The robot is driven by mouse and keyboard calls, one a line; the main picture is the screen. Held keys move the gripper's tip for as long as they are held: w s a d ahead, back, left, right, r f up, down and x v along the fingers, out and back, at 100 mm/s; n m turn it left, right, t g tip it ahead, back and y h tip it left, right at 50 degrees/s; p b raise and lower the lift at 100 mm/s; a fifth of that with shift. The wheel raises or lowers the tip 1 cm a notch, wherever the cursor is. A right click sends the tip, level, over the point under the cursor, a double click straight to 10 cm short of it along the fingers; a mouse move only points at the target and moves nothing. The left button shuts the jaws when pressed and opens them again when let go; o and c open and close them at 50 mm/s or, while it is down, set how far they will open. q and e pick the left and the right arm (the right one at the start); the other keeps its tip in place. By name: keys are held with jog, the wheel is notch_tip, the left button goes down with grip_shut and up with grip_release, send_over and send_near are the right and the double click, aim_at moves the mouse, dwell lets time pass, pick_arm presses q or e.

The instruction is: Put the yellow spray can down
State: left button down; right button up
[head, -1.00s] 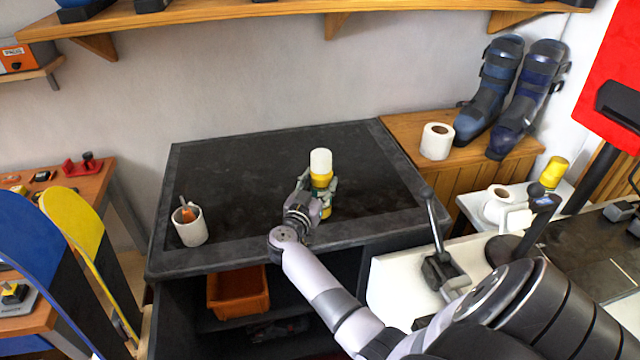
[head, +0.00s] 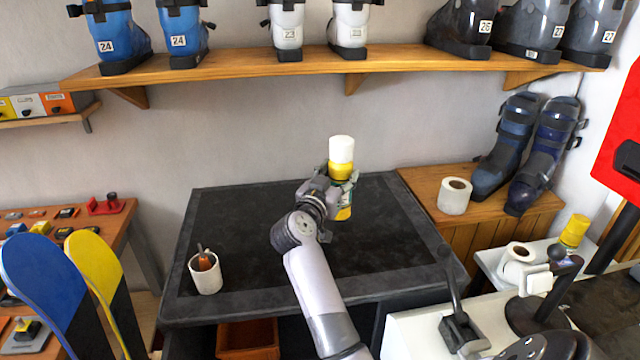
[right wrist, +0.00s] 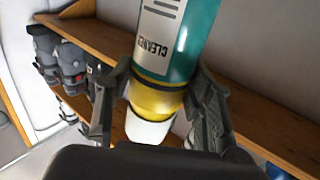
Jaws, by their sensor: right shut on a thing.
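The yellow spray can (head: 341,170), with a white cap and a teal and white label, is upright in the head view over the back part of the dark bench (head: 390,240). The can appears to be above the bench top, but the gap is hard to judge. My left gripper is out of view.
A white cup (head: 206,274) holding tools stands at the bench's left front. Most of the bench top is clear. A wooden shelf (head: 300,66) with ski boots hangs above. A paper roll (head: 454,196) and dark boots (head: 505,150) stand to the right.

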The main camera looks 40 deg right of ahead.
jog(key=shift+r, duration=0.4)
jog(key=shift+s+a+f, duration=0.1)
jog(key=shift+a+f, duration=0.05)
jog(key=shift+f, duration=0.05)
jog(key=s+a+f+n+t+y+b, duration=0.1)
jog(key=s+a+f+n+t+y, duration=0.2)
jog(key=a, duration=0.6)
jog(key=s+a+f+n+t+y+b, duration=0.1)
jog(key=s+a+f+n+t+y, duration=0.2)
jog(key=s+a, duration=0.7)
jog(key=s+a+f+n+t+y+b, duration=0.1)
jog(key=s+a+f+n+t+y, duration=0.2)
jog(key=s+a+f+n+y, duration=0.3)
jog(key=shift+s+a+f+n+t+y+b, duration=0.3)
jog(key=shift+s+a+f+t+y+b, duration=0.15)
jog(key=shift+a+f+y, duration=1.3)
jog(key=shift+a+r+y, duration=0.1)
jog(key=shift+r+y, duration=0.1)
jog(key=shift+y, duration=0.05)
